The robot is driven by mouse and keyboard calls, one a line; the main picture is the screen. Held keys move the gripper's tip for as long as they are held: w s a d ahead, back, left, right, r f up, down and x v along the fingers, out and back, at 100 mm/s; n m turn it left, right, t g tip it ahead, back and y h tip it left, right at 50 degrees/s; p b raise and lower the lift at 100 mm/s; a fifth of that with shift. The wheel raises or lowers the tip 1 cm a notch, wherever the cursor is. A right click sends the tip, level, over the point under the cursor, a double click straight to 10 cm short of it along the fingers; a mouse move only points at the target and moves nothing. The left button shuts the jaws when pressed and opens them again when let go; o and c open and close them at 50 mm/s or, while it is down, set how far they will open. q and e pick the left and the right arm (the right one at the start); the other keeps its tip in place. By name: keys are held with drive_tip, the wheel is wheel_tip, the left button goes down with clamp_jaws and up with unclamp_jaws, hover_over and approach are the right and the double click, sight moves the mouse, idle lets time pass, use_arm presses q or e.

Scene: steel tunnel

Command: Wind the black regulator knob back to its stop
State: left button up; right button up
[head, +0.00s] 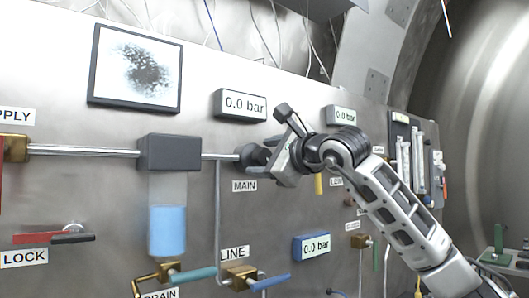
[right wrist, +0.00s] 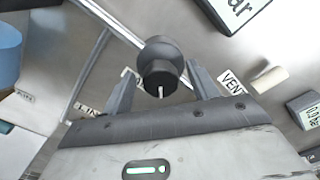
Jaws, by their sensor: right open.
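The black regulator knob (head: 252,156) sits on the horizontal pipe above the MAIN label. In the right wrist view the knob (right wrist: 160,72) shows with a white mark on its dark end face. My right gripper (head: 268,154) is at the knob in the head view. In the right wrist view its two fingers (right wrist: 160,92) stand open, one on each side of the knob, with gaps visible between fingers and knob. Part of the knob is hidden behind the gripper in the head view. My left gripper is not in view.
A grey filter block (head: 169,152) with a blue bowl (head: 167,229) hangs left of the knob. A display reading 0.0 bar (head: 240,105) is above it. Teal (head: 192,275) and blue (head: 270,282) handles are below. A VENT label (right wrist: 232,82) and a pale stub (right wrist: 270,81) are close to the right finger.

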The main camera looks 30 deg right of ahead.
drive_tip(key=shift+w, duration=0.2)
drive_tip(key=shift+c, duration=0.3)
drive_tip(key=c, duration=0.9)
